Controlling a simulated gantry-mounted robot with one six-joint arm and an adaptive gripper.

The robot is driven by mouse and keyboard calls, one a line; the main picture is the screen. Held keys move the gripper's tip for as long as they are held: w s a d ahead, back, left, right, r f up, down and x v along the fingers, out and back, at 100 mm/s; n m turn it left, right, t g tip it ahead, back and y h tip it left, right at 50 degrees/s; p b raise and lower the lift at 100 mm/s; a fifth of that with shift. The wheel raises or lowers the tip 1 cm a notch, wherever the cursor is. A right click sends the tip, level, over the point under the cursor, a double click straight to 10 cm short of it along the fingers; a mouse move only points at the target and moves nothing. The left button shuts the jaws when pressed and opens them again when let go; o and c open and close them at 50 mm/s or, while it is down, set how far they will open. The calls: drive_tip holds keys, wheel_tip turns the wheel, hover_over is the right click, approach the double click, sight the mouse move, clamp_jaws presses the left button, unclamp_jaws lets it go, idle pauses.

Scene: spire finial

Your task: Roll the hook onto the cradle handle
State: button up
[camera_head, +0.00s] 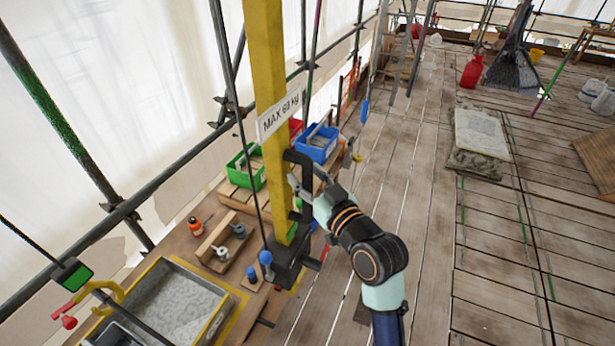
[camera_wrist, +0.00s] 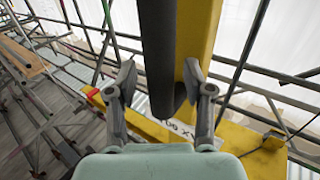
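A yellow hook (camera_head: 105,292) with a red tip hangs below a small box with a green screen at the lower left in the head view. A dark bar that may be the cradle handle (camera_head: 143,325) lies close below it; I cannot tell if they touch. My gripper (camera_head: 311,180) is beside a black C-shaped handle (camera_head: 291,157) on a yellow post (camera_head: 268,75). In the wrist view my gripper (camera_wrist: 160,78) is open, its fingers on either side of the handle's dark bar (camera_wrist: 157,45), with narrow gaps.
A grey tray with a yellow rim (camera_head: 232,302) stands at the lower left. Green (camera_head: 243,176) and blue (camera_head: 318,146) bins stand behind the post. A thin dark cable runs beside the post.

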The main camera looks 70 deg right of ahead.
drive_tip(key=v, duration=1.2)
idle(0.3)
drive_tip(key=w+a+n+t+y+p, duration=0.1)
drive_tip(key=w+a+n+y, duration=0.25)
drive_tip(key=w+a, duration=0.5)
drive_tip(key=w+a+f+n+y, duration=0.1)
drive_tip(key=w+a+y, duration=0.1)
drive_tip(key=a, duration=0.7)
drive_tip(key=w+a+f+n+g+y+p, duration=0.1)
drive_tip(key=w+a+f+n+y, duration=0.1)
drive_tip(key=a, duration=0.8)
drive_tip(key=w+a+f+n+g+y+p, duration=0.1)
drive_tip(key=w+a+y, duration=0.3)
drive_tip(key=a, duration=0.6)
drive_tip(key=shift+w+f, duration=0.2)
drive_tip(key=shift+w, duration=0.45)
drive_tip(key=shift+d, duration=0.1)
